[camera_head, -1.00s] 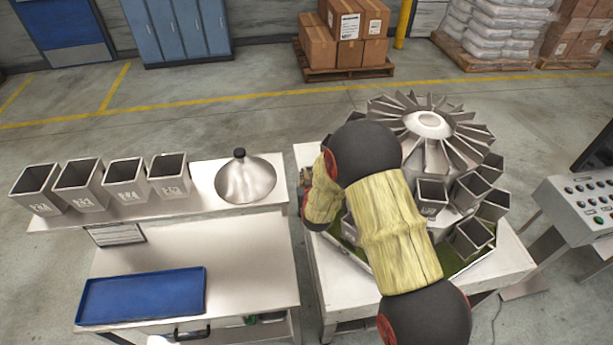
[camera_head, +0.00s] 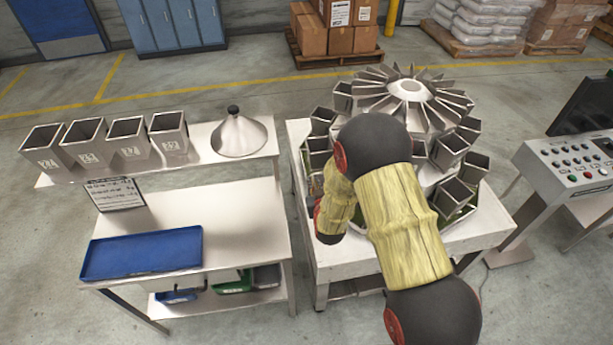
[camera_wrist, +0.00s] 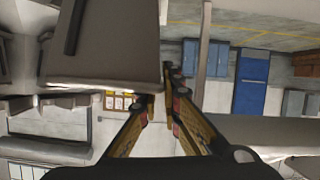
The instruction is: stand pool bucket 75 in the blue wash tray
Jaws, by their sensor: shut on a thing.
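The blue wash tray (camera_head: 142,253) lies flat and empty on the bench at left in the head view. My gripper (camera_wrist: 161,90) is shut on a grey metal bucket (camera_wrist: 100,50), which fills the upper left of the wrist view. The fingers pinch its edge. No number shows on this bucket, so I cannot tell that it is pool bucket 75. In the head view my arm hides the gripper and most of what it holds, beside the left side of the weigher (camera_head: 412,90). Other grey buckets (camera_head: 448,150) hang around the weigher.
Several numbered buckets (camera_head: 127,142) and a metal cone (camera_head: 239,135) stand on the bench's raised back shelf (camera_head: 200,170). A sign (camera_head: 116,194) stands behind the tray. A gap separates the bench (camera_head: 235,220) from the weigher table (camera_head: 335,262). A control console (camera_head: 575,160) stands at right.

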